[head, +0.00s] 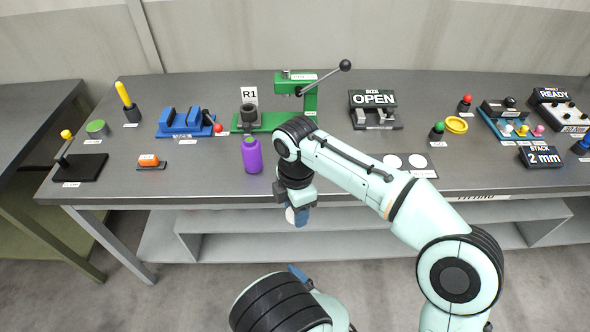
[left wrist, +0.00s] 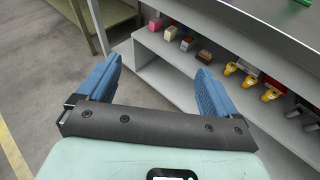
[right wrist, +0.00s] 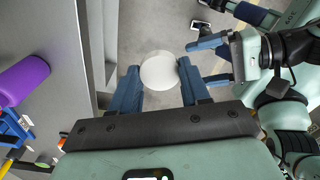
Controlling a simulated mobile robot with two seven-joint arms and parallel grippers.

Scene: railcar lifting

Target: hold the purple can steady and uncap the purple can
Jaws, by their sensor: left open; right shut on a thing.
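The purple can (head: 252,157) stands upright on the workbench near its front edge, in front of the green press. Its top looks dark green and narrower than the body. It also shows at the left of the right wrist view (right wrist: 22,80), apart from the fingers. My right gripper (head: 297,217) is beyond the bench's front edge, right of the can, shut on a white round cap-like piece (right wrist: 159,70). My left gripper (left wrist: 155,85) is open and empty, low in front of the bench; in the head view only a blue fingertip (head: 298,272) shows.
The green press (head: 285,121) with a lever stands behind the can. An "OPEN" size gauge (head: 374,100) is to the right. Under the bench, a shelf (left wrist: 170,52) holds several small coloured parts.

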